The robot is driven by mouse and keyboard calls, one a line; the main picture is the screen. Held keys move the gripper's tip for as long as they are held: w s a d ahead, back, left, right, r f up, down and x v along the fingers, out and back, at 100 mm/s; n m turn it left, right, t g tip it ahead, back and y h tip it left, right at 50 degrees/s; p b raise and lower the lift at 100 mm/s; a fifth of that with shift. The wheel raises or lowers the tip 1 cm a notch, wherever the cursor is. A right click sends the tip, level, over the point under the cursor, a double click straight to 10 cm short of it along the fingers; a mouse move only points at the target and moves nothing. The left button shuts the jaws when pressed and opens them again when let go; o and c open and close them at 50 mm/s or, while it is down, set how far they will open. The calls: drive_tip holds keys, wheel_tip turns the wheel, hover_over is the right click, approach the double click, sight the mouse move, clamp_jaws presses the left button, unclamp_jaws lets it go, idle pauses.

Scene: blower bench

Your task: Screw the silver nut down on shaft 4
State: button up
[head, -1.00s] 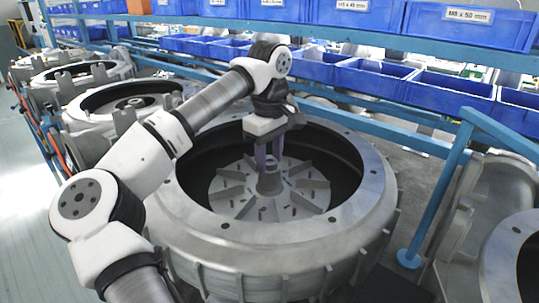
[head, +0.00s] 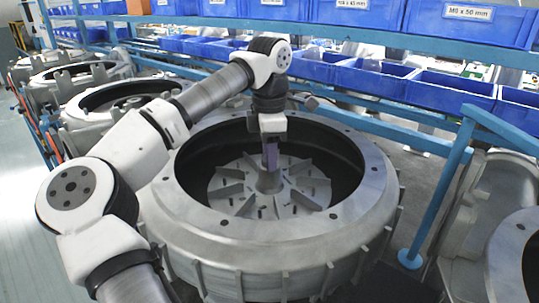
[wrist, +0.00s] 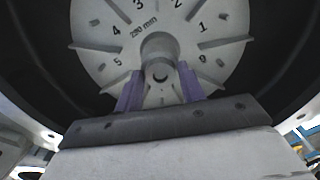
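My gripper (wrist: 160,84) points straight down over the hub of the impeller (wrist: 97,22) inside the nearest blower housing (head: 370,205). Its two purple fingers stand apart on either side of the hub (wrist: 160,46). A small round silver end with a dark centre (wrist: 160,73), perhaps the nut on its shaft, shows between them, with a gap at each side. In the head view the fingers (head: 270,156) are seen edge-on, just above the hub (head: 269,181). The nut cannot be made out there.
The housing's raised round rim surrounds the gripper. More blower housings (head: 118,97) stand in a row at the left, and another (head: 508,255) at the right. A blue post (head: 437,195) and shelves of blue bins (head: 455,90) are behind.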

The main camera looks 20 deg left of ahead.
drive_tip(key=n, duration=0.4)
drive_tip(key=shift+b, duration=0.35)
drive_tip(key=n, duration=0.4)
drive_tip(key=shift+f+b, duration=0.1)
drive_tip(key=shift+b, duration=0.25)
drive_tip(key=n+b, duration=0.1)
drive_tip(key=n, duration=0.6)
drive_tip(key=shift+c, duration=0.5)
